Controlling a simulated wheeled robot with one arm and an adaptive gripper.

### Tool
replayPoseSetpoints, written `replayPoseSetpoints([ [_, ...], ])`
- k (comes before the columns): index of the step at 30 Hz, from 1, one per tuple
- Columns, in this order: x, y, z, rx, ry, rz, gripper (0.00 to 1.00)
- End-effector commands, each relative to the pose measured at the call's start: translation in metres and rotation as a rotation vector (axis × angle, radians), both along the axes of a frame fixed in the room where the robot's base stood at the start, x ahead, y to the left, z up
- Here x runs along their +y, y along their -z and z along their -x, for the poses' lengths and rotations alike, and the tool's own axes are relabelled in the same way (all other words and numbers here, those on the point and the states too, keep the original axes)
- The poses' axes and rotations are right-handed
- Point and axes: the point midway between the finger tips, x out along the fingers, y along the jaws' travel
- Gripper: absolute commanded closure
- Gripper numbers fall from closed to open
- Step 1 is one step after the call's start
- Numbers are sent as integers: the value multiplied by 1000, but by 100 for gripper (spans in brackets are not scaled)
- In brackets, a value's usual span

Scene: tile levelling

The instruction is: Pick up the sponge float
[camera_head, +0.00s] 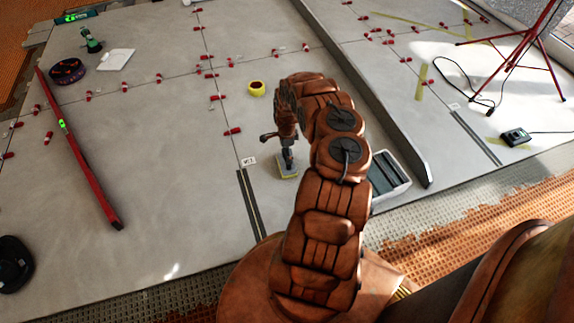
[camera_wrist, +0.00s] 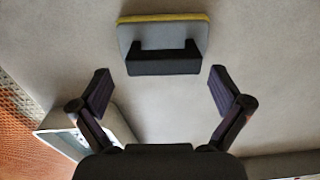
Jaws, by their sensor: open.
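The sponge float lies on the grey tiled floor. In the wrist view the sponge float (camera_wrist: 163,33) is at the top centre, a grey plate with a yellow edge and a black handle facing me. In the head view the sponge float (camera_head: 287,172) shows partly, below the end of my arm. My gripper (camera_wrist: 160,92) is open and empty in the wrist view, its two fingers spread on either side below the handle. The float is ahead of the fingertips, not between them. In the head view my gripper (camera_head: 288,155) is small and partly hidden by my arm.
A white bin (camera_head: 393,185) stands right of my arm. A long dark bar (camera_head: 375,95) lies behind it. A red level (camera_head: 75,145) lies at left. A red tripod (camera_head: 520,50) stands at right.

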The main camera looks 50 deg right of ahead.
Motion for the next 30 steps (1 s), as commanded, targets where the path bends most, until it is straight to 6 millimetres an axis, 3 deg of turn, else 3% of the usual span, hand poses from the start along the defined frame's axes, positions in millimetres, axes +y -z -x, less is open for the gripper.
replayPoseSetpoints([
  [16, -3, 49, -1, -1, 1, -3, 0],
  [30, -5, 55, -2, -2, 1, 1, 3],
])
